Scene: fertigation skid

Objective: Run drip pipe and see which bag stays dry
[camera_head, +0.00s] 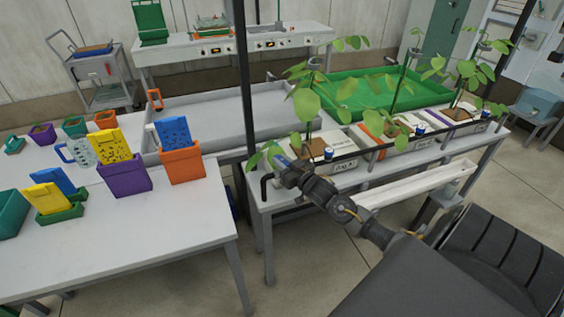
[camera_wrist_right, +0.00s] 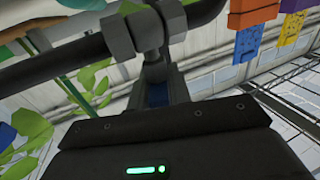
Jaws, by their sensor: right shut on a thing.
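My right gripper (camera_head: 281,163) is at the left end of the plant bench, by the black drip pipe (camera_head: 345,157). In the right wrist view it is shut on a blue valve handle (camera_wrist_right: 156,94) under a grey fitting (camera_wrist_right: 146,38) on the pipe (camera_wrist_right: 60,60). Its fingers partly hide the handle. Three white bags with plants stand in a row: a near bag (camera_head: 345,139), a middle bag (camera_head: 410,119) and a far bag (camera_head: 470,111). Each has a small blue-topped piece at its front. No water can be made out. My left gripper is out of view.
A white gutter (camera_head: 415,186) runs below the bench front. A green tray (camera_head: 365,97) lies behind the bags. The left table (camera_head: 150,235) holds purple and orange pots, yellow and blue cards and a clear jug (camera_head: 77,152). Floor shows between the tables.

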